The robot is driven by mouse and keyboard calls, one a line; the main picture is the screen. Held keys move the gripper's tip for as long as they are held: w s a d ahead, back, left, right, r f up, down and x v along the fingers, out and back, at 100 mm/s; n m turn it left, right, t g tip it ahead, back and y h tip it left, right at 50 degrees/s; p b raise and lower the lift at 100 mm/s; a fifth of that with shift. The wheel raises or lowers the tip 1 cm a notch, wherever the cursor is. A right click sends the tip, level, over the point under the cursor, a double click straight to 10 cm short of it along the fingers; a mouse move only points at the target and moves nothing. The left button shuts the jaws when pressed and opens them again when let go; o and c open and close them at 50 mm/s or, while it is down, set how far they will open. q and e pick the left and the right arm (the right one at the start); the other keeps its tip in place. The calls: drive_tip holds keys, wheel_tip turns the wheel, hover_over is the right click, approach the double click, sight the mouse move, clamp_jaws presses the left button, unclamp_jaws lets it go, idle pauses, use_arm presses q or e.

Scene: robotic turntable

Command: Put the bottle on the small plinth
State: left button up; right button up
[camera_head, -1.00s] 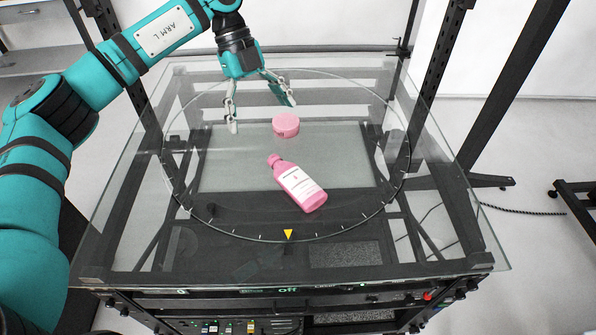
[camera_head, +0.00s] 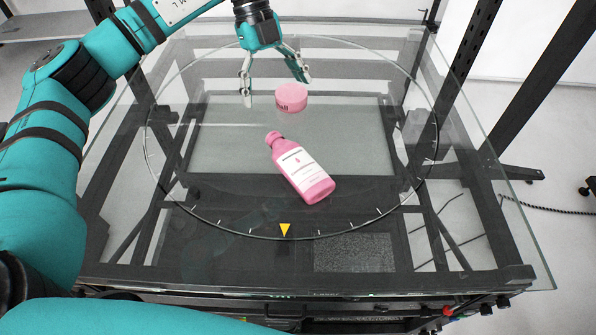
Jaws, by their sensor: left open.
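The pink bottle (camera_head: 301,172) with a white label lies on its side on the glass turntable (camera_head: 230,215), its cap end pointing up and left. A small pink round plinth (camera_head: 291,97) with dark lettering on its side stands behind the bottle. My left gripper (camera_head: 276,91) is open and empty, its fingers pointing down. Its fingertips are near the plinth, one to the left and one close above its right side; I cannot tell whether that one touches. My right gripper is not in view.
A yellow triangle marker (camera_head: 285,230) sits at the front of the turntable's ring. Black upright posts (camera_head: 474,50) stand beyond the glass at the right. The glass around the bottle is clear.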

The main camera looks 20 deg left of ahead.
use_arm(q)
drive_tip(key=p, duration=0.2)
hover_over(295, 158)
drive_tip(key=w+a, duration=0.1)
drive_tip(key=a, duration=0.1)
drive_tip(key=f, duration=1)
drive_tip(key=shift+w+d+f, duration=0.15)
drive_tip(key=shift+d+f, duration=0.05)
drive_tip(key=shift+f, duration=0.1)
drive_tip(key=shift+p+x, duration=0.3)
drive_tip(key=shift+x, duration=0.6)
drive_tip(key=p+x, duration=0.1)
drive_tip(key=x, duration=0.2)
drive_tip(key=shift+f, duration=0.25)
drive_tip(key=shift+d+f, duration=0.2)
drive_tip(key=shift+f, duration=0.25)
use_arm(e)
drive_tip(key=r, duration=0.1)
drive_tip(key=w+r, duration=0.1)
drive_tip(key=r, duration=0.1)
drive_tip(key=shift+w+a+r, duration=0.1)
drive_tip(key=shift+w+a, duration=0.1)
use_arm(q)
drive_tip(key=c, duration=1.6)
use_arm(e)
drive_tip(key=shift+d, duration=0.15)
